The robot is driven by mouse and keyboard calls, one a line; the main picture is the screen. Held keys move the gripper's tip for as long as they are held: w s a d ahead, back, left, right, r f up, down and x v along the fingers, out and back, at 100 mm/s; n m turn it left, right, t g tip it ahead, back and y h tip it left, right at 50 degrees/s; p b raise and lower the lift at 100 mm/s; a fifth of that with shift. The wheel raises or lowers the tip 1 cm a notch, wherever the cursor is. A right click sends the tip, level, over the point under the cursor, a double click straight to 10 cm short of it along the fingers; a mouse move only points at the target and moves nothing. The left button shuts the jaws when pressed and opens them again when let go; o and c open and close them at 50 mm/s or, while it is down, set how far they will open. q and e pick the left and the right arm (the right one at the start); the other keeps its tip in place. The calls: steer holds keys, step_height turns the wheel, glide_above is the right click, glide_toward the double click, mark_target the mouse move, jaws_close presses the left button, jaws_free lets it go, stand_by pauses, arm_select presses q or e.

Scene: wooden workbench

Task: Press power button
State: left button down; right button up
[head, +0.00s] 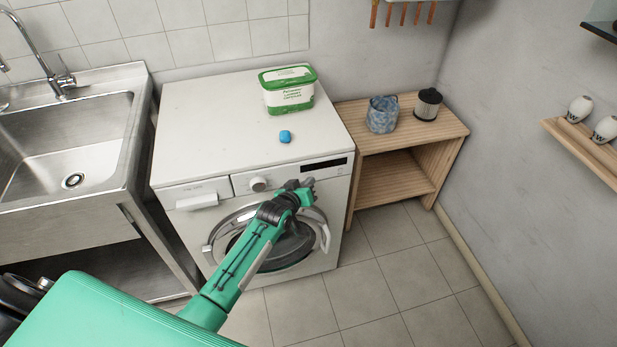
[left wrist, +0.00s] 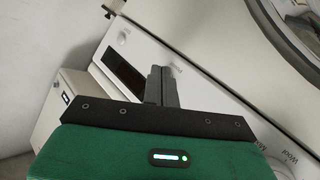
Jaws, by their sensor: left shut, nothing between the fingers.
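The white washing machine (head: 190,125) has a front panel with a round dial (head: 258,184) and a dark display (head: 324,164). In the left wrist view the display (left wrist: 125,73) lies left of my fingers. A small round button-like spot (left wrist: 123,36) shows on the panel beside the display; I cannot read whether it is the power button. My left gripper (head: 301,185) is shut and empty, just in front of the panel below the display's left end. In the left wrist view its fingers (left wrist: 162,80) point toward the panel; contact cannot be told. My right gripper is not in view.
A green-and-white tub (head: 288,95) and a small blue item (head: 285,137) sit on the machine top. The round door (head: 211,250) is below the panel. A steel sink (head: 60,150) stands left; a wooden shelf (head: 400,143) with a basket (head: 382,115) stands right.

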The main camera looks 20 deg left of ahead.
arm_select(q)
steer(key=shift+s+d+p, duration=0.3)
steer(key=shift+s+p, duration=0.05)
steer(key=shift+s, duration=0.1)
steer(key=s+d+p, duration=0.2)
steer(key=s, duration=0.1)
steer(key=s+d+p, duration=0.1)
steer(key=s, duration=0.1)
steer(key=shift+d+p, duration=0.15)
steer(key=shift+p, duration=0.25)
stand_by(0.3)
